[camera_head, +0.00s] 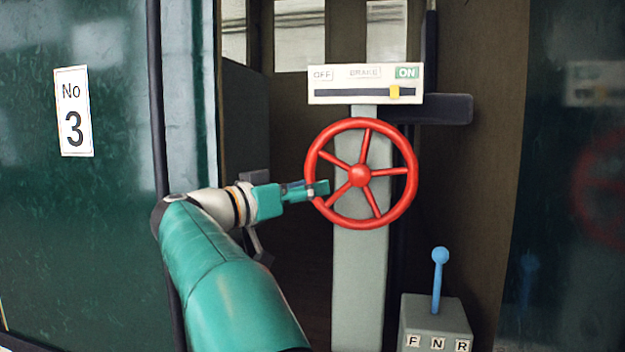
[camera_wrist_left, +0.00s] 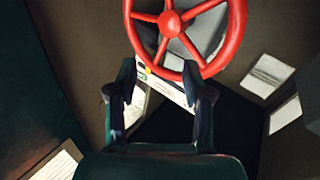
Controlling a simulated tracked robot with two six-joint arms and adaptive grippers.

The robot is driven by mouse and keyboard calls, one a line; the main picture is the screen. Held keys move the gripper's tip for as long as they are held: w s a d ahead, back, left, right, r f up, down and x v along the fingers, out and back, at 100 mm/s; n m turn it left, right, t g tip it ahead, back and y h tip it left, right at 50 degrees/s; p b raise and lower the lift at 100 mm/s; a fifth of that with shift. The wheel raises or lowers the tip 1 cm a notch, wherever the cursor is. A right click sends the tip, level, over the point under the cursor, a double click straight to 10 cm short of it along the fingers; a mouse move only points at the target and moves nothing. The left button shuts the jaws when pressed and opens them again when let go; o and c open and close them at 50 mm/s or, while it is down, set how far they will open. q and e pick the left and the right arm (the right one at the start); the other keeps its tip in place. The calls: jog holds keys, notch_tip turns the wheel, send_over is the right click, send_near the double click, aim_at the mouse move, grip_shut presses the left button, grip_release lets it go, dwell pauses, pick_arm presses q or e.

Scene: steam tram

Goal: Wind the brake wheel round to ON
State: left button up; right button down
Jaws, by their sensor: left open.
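The red brake wheel (camera_head: 359,175) with several spokes stands upright on a grey-green post (camera_head: 357,270). Above it is the BRAKE indicator board (camera_head: 335,97), with OFF at its left and ON in green at its right. Its yellow marker (camera_head: 394,92) sits near the right end, just under ON. My left gripper (camera_head: 319,189) is at the wheel's left rim. In the left wrist view the wheel (camera_wrist_left: 236,35) is at the top, and the two fingers of the gripper (camera_wrist_left: 165,82) are apart below its rim. I cannot tell whether they touch it. My right gripper is not in view.
A blue-knobbed lever (camera_head: 439,275) rises from a grey box (camera_head: 436,315) marked F N R at the lower right. A dark green panel with a No 3 plate (camera_head: 74,111) is on the left. Another dark glossy panel (camera_head: 570,230) is on the right.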

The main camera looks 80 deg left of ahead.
aim_at(309, 179)
pick_arm(q)
jog(key=s+a+f+n+g+y, duration=0.1)
jog(key=s+a+n+g+y, duration=0.2)
jog(key=s, duration=0.5)
jog(key=p+x, duration=0.7)
jog(key=x, duration=0.9)
jog(key=shift+s+a+r, duration=0.1)
jog(key=shift+a+r, duration=0.05)
jog(key=shift+w+a, duration=0.35)
jog(key=shift+w, duration=0.05)
grip_shut()
